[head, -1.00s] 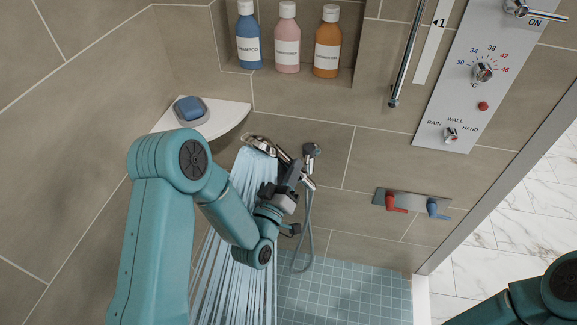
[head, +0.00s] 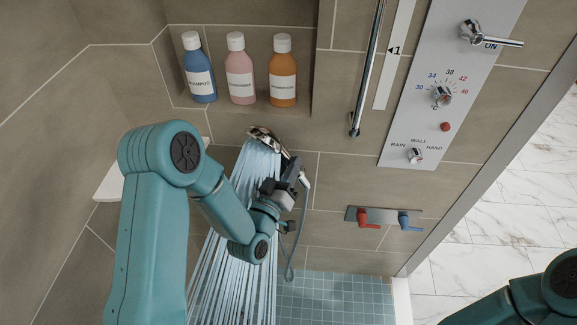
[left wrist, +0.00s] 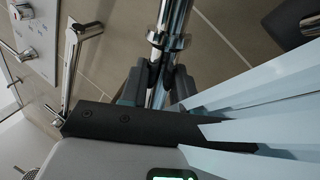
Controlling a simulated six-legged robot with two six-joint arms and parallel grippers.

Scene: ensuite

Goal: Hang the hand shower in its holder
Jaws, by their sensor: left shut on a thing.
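The hand shower (head: 262,135) has a chrome head, and water streams down from it in the head view. My left gripper (head: 297,178) is shut on its handle and holds it in front of the tiled wall. In the left wrist view the chrome handle (left wrist: 168,42) passes between the fingers (left wrist: 155,85). The grey hose (head: 289,268) hangs below the gripper in a loop. A chrome rail (head: 369,75) runs down the wall to the right of the hand shower; I cannot make out the holder. My right arm shows at the lower right, but its gripper is out of view.
A niche holds blue (head: 199,72), pink (head: 239,75) and orange (head: 283,75) bottles above the hand shower. A control panel (head: 430,120) and a plate with red and blue taps (head: 385,215) are to the right. A corner shelf (head: 108,183) is partly behind my left arm.

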